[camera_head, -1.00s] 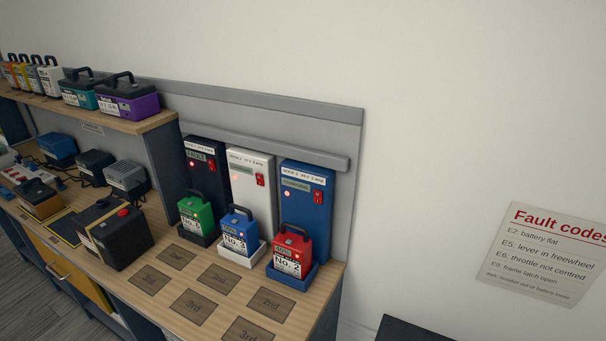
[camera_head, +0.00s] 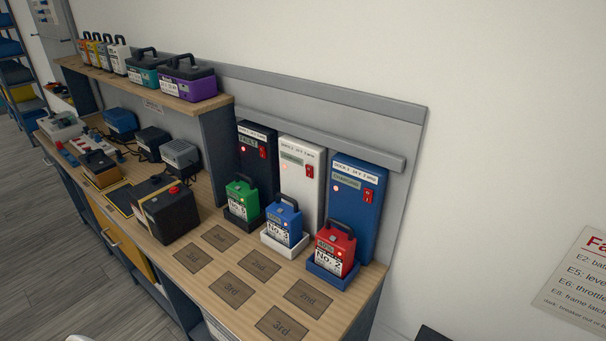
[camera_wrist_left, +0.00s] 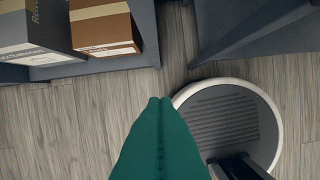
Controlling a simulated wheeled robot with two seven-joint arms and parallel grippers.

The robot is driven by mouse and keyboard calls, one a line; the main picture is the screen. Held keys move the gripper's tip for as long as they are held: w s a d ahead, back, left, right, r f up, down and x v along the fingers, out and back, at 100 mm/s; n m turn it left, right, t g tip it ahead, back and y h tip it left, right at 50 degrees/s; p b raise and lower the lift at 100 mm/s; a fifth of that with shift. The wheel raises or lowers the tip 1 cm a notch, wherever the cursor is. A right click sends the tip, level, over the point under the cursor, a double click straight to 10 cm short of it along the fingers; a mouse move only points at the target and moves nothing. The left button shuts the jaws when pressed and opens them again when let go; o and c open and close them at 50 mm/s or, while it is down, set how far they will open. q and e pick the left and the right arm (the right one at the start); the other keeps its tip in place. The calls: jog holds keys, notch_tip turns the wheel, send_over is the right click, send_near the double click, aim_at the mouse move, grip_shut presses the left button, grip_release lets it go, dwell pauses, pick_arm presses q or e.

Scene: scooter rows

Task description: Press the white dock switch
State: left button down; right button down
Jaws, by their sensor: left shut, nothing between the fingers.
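The white dock (camera_head: 297,188) stands against the back panel, between a black dock (camera_head: 251,160) and a blue dock (camera_head: 351,215). Its red switch (camera_head: 309,171) sits on the upper right of its front face. A blue battery (camera_head: 284,223) stands in the white dock's tray, below the switch, and does not cover it. My left gripper (camera_wrist_left: 160,100) shows in the left wrist view as green fingers, shut and empty above the floor, away from the docks.
A green battery (camera_head: 242,199) and a red battery (camera_head: 335,248) stand in the neighbouring docks. A black box with a red button (camera_head: 170,212) is left on the bench. Marked plates lie on the clear bench front. Boxes on a low shelf, including a brown box (camera_wrist_left: 105,28), are near my left wrist.

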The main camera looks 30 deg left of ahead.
aim_at(309, 170)
pick_arm(q)
jog(key=w+a+r+m+t, duration=0.1)
jog(key=w+r, duration=0.2)
jog(key=r, duration=0.8)
jog(key=w+a+r+t, duration=0.2)
jog(key=w+r, duration=0.1)
jog(key=r, duration=0.8)
jog(key=w+a+r+m+t+y, duration=0.1)
jog(key=w+a+r+m+t, duration=0.25)
jog(key=w+a+r, duration=0.35)
jog(key=w+a+r+m+t+y, duration=0.1)
jog(key=w+a+r+m+t, duration=0.15)
jog(key=w+a+m, duration=0.4)
jog(key=w+a+r+m+t+h, duration=0.3)
jog(key=w+a+r, duration=0.4)
jog(key=w+r, duration=0.4)
notch_tip(309, 170, up, 3)
jog(key=m+t, duration=0.1)
jog(key=m, duration=0.1)
jog(key=shift+w+m+t, duration=0.25)
jog(key=shift+m+t, duration=0.05)
jog(key=shift+m, duration=0.1)
jog(key=shift+w, duration=0.15)
